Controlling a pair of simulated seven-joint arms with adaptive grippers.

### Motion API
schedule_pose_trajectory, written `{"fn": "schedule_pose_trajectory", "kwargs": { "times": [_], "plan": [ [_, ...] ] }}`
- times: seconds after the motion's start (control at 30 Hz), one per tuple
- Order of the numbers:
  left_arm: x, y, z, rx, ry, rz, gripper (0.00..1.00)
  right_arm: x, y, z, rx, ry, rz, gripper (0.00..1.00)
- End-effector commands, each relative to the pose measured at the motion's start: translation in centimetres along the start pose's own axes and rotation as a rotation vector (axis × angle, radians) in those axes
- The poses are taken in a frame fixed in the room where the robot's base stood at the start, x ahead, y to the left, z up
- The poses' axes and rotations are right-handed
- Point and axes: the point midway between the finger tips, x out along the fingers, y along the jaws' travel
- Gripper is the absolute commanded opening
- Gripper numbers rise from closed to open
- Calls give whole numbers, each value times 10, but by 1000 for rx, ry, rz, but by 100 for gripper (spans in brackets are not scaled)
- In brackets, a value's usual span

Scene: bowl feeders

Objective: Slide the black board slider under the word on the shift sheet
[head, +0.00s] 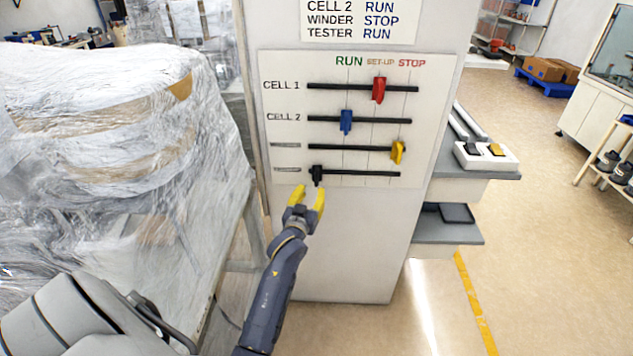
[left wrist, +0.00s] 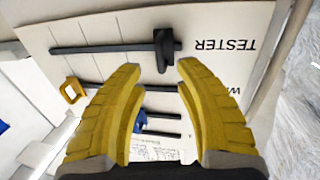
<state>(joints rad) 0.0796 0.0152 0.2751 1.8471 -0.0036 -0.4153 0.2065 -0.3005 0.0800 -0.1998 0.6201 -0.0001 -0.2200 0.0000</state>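The black slider (head: 317,174) sits at the left end of the lowest slot of the white board (head: 283,215), left of the thin line under RUN. In the left wrist view the slider (left wrist: 165,48) is on the row labelled TESTER, seen upside down. My left gripper (head: 309,190) is open, just below and in front of the slider. Its yellow fingertips (left wrist: 160,66) point at the slider, which shows in the gap beyond them, not gripped. The shift sheet (head: 362,20) above reads CELL 2 RUN, WINDER STOP, TESTER RUN; its top is cut off. My right gripper is not in view.
Above the black slider are a yellow slider (head: 398,152) under STOP, a blue one (head: 346,121) under RUN and a red one (head: 379,88) near SET-UP. A grey shelf (head: 455,233) is at the right.

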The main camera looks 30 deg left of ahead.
Motion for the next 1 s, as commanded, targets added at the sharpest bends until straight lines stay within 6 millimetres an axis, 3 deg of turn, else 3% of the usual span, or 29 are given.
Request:
{"fn": "schedule_pose_trajectory", "kwargs": {
  "times": [0.2, 0.4, 0.63, 1.0],
  "plan": [
    [36, 0, -1, 0, 1, 0, 33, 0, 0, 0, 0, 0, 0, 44],
    [57, 0, 0, 0, 1, 0, 33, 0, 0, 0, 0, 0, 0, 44],
    [67, 0, 0, 1, 1, 0, 33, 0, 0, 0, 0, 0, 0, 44],
    [68, 0, 0, 0, 1, 0, 33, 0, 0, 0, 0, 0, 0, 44]
  ]
}}
